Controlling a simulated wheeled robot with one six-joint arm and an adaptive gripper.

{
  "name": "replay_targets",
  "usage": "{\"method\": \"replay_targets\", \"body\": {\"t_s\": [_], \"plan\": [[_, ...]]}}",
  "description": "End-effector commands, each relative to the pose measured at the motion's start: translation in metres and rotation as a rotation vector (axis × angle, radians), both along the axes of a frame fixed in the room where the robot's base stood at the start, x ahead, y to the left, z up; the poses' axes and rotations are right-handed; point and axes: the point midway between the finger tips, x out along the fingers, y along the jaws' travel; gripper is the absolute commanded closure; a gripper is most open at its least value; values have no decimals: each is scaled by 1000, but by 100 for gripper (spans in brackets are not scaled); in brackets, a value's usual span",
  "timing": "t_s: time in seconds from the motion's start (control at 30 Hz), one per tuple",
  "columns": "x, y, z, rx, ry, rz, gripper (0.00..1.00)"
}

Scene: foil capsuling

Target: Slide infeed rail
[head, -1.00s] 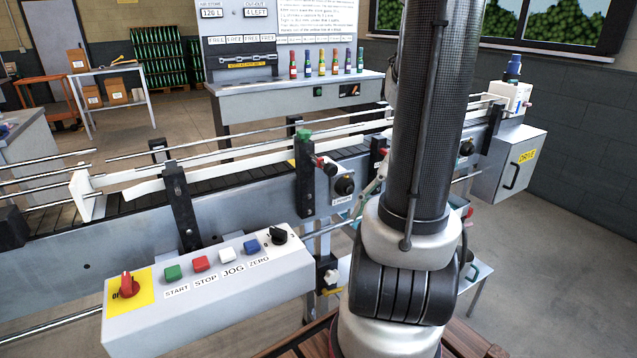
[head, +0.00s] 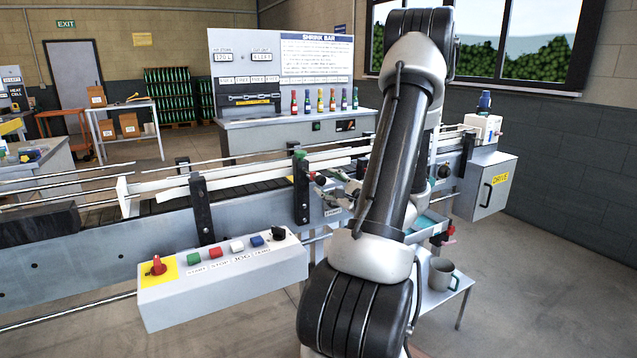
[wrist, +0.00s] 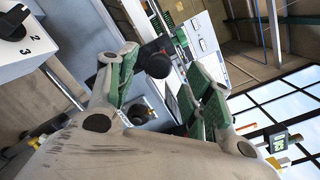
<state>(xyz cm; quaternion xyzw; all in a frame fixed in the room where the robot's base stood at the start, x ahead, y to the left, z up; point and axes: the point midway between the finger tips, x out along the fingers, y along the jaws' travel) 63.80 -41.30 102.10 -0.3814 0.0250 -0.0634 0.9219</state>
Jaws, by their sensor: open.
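The white infeed rail (head: 245,174) runs along the near side of the conveyor, held by black upright brackets. The bracket near the middle (head: 301,188) has a green knob (head: 299,154) on top, and a dark knob with a red part (head: 320,180) sticks out beside it. My gripper (head: 342,190) is at the conveyor's near side, just right of that bracket, partly hidden by my arm. In the wrist view my gripper (wrist: 164,62) is open, its green-padded fingers spread either side of a round black knob (wrist: 154,63). I cannot tell whether they touch it.
A control box (head: 225,275) with a red switch and several buttons juts out below the conveyor. A drive cabinet (head: 492,190) stands at the right end. A small table with a grey mug (head: 440,274) is at lower right. Bottles stand on the back bench (head: 270,121).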

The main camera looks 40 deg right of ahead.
Motion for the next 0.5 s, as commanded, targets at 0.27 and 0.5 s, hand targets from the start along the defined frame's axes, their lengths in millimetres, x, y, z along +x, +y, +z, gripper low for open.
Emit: {"method": "replay_targets", "body": {"t_s": [0.27, 0.5], "plan": [[43, -5, -1, 1, 2, 2, 49], [51, -6, 0, 2, 1, 1, 49]]}}
